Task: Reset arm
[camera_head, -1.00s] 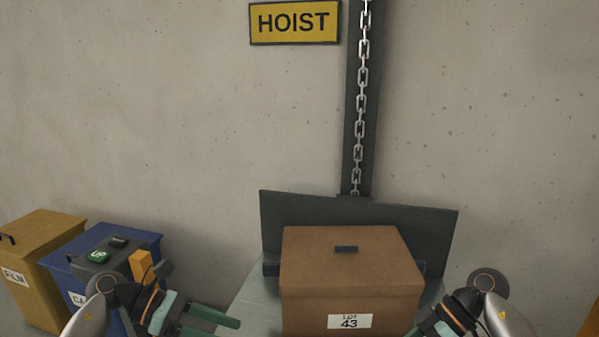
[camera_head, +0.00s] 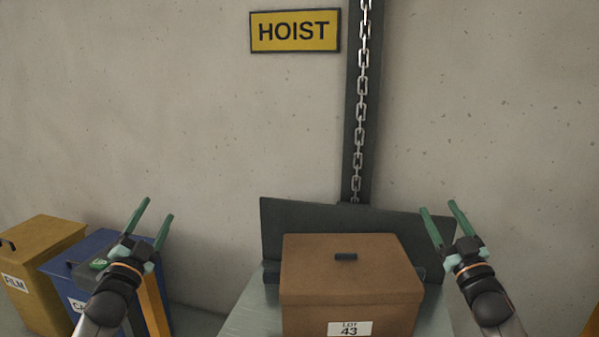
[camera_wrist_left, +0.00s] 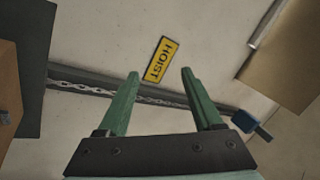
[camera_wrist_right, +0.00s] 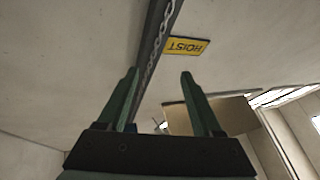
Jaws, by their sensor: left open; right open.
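My left gripper (camera_head: 152,222) is open and empty. It points up in front of the blue bin at the left. Its green fingers also show apart in the left wrist view (camera_wrist_left: 160,85), with the wall behind. My right gripper (camera_head: 441,216) is open and empty. It points up, just right of the brown box (camera_head: 350,293) and in front of the hoist plate's right end. Its spread fingers show in the right wrist view (camera_wrist_right: 160,85), with nothing between them.
The brown box, labelled LOT 43, stands on a grey platform (camera_head: 246,310) before a dark back plate (camera_head: 310,223). A chain (camera_head: 360,110) hangs above. A yellow HOIST sign (camera_head: 294,31) is on the wall. A yellow FILM bin (camera_head: 38,262) and a blue bin (camera_head: 60,268) stand left.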

